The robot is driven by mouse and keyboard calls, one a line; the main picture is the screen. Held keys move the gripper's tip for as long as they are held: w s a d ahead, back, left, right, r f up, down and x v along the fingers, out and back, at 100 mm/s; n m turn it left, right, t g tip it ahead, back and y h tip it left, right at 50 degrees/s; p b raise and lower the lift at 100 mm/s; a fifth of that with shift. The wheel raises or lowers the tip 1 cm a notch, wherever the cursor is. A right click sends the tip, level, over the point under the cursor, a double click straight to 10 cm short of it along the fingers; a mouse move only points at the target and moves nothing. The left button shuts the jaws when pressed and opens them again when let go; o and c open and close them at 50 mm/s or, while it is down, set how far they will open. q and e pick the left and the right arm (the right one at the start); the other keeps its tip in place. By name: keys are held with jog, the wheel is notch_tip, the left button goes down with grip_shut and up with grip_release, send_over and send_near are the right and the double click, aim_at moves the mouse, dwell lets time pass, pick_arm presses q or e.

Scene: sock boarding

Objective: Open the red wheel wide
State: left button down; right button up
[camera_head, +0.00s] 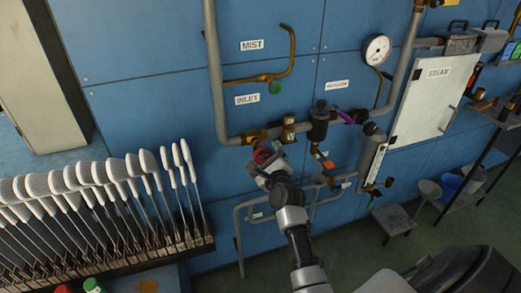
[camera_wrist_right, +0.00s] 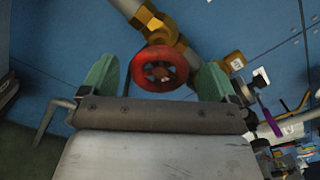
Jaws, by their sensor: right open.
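The red wheel (camera_wrist_right: 160,69) is a small round handwheel on a brass valve (camera_wrist_right: 150,22) fixed to the grey pipe. In the right wrist view it sits between the two green fingers of my right gripper (camera_wrist_right: 158,80), with a visible gap on each side. In the head view the red wheel (camera_head: 263,156) is partly hidden by my right gripper (camera_head: 262,165), which is open in front of it. I cannot tell how far apart in depth they are. My left gripper is not in view.
A grey pipe (camera_head: 215,80), a gauge (camera_head: 377,49) and a white STEAM door (camera_head: 434,95) are on the blue wall. A purple handle (camera_head: 354,116) and a green knob (camera_head: 275,88) are near the wheel. White sock boards (camera_head: 90,175) stand in a rack at left.

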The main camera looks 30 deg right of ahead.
aim_at(263, 156)
jog(key=shift+x, duration=1.75)
jog(key=c, duration=0.9)
